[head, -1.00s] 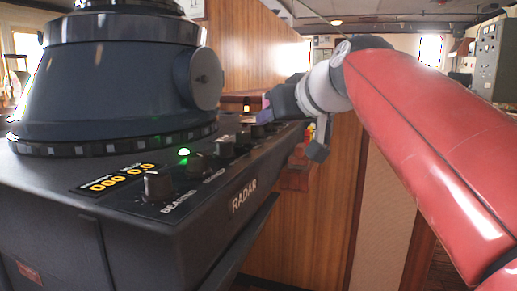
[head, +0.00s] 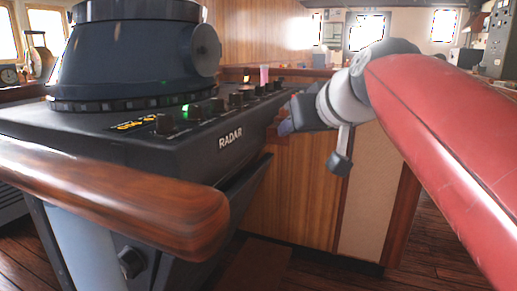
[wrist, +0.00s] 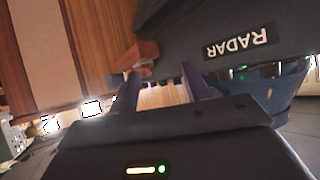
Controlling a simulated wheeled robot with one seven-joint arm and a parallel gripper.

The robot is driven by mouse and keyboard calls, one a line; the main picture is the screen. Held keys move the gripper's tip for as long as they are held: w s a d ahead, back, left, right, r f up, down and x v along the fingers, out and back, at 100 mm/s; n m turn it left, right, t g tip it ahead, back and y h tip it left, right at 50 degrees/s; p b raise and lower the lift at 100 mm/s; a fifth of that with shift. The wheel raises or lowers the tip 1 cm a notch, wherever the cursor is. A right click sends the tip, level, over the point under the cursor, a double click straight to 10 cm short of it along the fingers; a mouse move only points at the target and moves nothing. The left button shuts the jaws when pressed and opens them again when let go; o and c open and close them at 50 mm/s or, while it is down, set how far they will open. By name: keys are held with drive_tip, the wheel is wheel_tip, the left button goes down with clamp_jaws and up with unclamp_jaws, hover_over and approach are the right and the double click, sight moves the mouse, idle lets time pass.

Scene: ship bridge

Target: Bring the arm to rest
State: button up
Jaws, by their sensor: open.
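My red arm (head: 440,110) reaches in from the right of the head view, bent at a grey wrist. My gripper (head: 284,124) is at its far end, beside the right edge of the dark radar console (head: 190,160). In the wrist view my gripper (wrist: 165,92) shows two dark fingers spread apart with nothing between them. The console's RADAR label (wrist: 238,42) appears upside down there. Whether the gripper touches the console cannot be told from the head view.
A wooden handrail (head: 120,200) crosses the near left. A pink cup-like thing (head: 264,76) stands at the console's far end. A wood-panelled cabinet (head: 300,190) stands behind my gripper. Wooden floor (head: 440,255) is open at the lower right.

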drive_tip(key=s+d+f+m+g+h, duration=0.1)
drive_tip(key=s+d+f+g, duration=0.1)
drive_tip(key=s+f, duration=0.4)
drive_tip(key=s+d+f+m+g+h, duration=0.1)
drive_tip(key=s+d+f, duration=0.2)
drive_tip(key=f, duration=1)
drive_tip(key=s+d+f+m+g+h, duration=0.1)
drive_tip(key=s+d+f+g, duration=0.1)
drive_tip(key=s+f, duration=0.8)
drive_tip(key=shift+d+f+g+h, duration=0.25)
drive_tip(key=shift+f+g+h, duration=0.05)
drive_tip(key=shift+f+h, duration=0.1)
drive_tip(key=shift+s+r, duration=0.1)
drive_tip(key=shift+c, duration=0.2)
